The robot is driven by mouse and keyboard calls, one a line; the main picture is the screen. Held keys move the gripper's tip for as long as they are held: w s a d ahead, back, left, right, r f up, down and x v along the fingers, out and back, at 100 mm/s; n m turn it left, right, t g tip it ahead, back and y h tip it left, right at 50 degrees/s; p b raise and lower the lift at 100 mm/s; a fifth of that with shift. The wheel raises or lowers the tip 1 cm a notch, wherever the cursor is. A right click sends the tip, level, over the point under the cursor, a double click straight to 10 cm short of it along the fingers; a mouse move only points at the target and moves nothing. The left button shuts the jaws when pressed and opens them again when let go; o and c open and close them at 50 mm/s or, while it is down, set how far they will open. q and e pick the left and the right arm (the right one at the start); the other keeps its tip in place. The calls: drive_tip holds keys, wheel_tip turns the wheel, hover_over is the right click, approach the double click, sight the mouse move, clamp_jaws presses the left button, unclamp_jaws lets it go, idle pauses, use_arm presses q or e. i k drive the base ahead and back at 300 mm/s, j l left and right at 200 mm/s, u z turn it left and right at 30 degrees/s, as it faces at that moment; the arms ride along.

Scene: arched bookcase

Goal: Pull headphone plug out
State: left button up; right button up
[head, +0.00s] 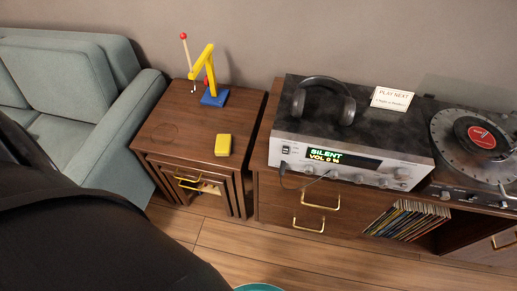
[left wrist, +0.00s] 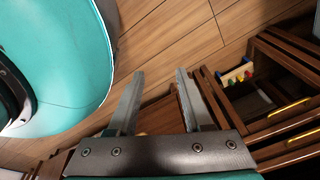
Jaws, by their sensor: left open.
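A silver and black amplifier (head: 408,176) stands on the wooden cabinet in the head view, its display reading "SILENT VOL 0 %". Black headphones (head: 348,111) lie on its top. A dark headphone plug (head: 283,168) appears to sit in the lower left of the front panel. A thin dark cable hangs from it and curves to the right. My left gripper (left wrist: 160,73) is open and empty in the left wrist view, above the wooden floor and beside wooden furniture. The plug does not show in that view. Neither gripper shows in the head view.
A side table (head: 175,115) carries a yellow block (head: 223,145) and a yellow-blue desk figure (head: 214,97). A green-grey sofa (head: 130,100) is at left, a turntable (head: 450,140) at right. Records (head: 405,222) fill a shelf. Drawer handles (head: 322,204) stick out below the amplifier.

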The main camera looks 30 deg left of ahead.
sight(283, 164)
drive_tip(key=k+j, duration=0.1)
drive_tip(key=j, duration=0.3)
drive_tip(key=k+j, duration=0.1)
drive_tip(key=j, duration=0.3)
drive_tip(key=k+j, duration=0.1)
drive_tip(key=j, duration=0.3)
drive_tip(key=k+j, duration=0.1)
drive_tip(key=j, duration=0.3)
drive_tip(key=z, duration=0.05)
